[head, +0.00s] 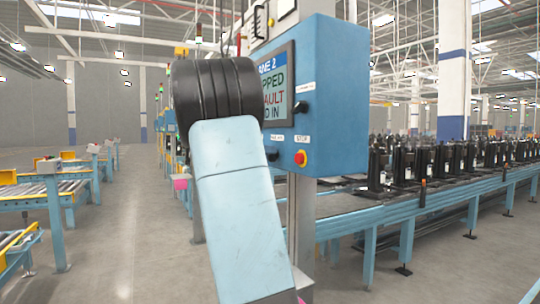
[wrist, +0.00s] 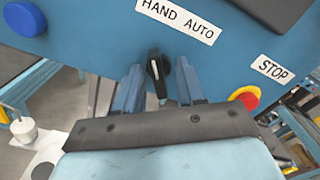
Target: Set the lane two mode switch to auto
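The lane two mode switch (wrist: 157,72) is a black knob with a white pointer line, below a HAND AUTO label (wrist: 178,20) in the wrist view. Its pointer is near upright, leaning slightly left. My gripper (wrist: 159,69) is open, with one blue-grey finger on each side of the knob and visible gaps between. The blue control box (head: 338,95) has a LANE 2 screen (head: 273,88) reading stopped and fault, partly hidden by my arm. In the head view the switch (head: 271,154) shows at my arm's edge; my gripper is hidden.
A red STOP button (head: 300,158) on a yellow ring sits right of the switch; the wrist view also shows it (wrist: 246,97). A blue button (wrist: 24,18) is at upper left. A conveyor with black machines (head: 430,165) runs behind the box. The left aisle floor is clear.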

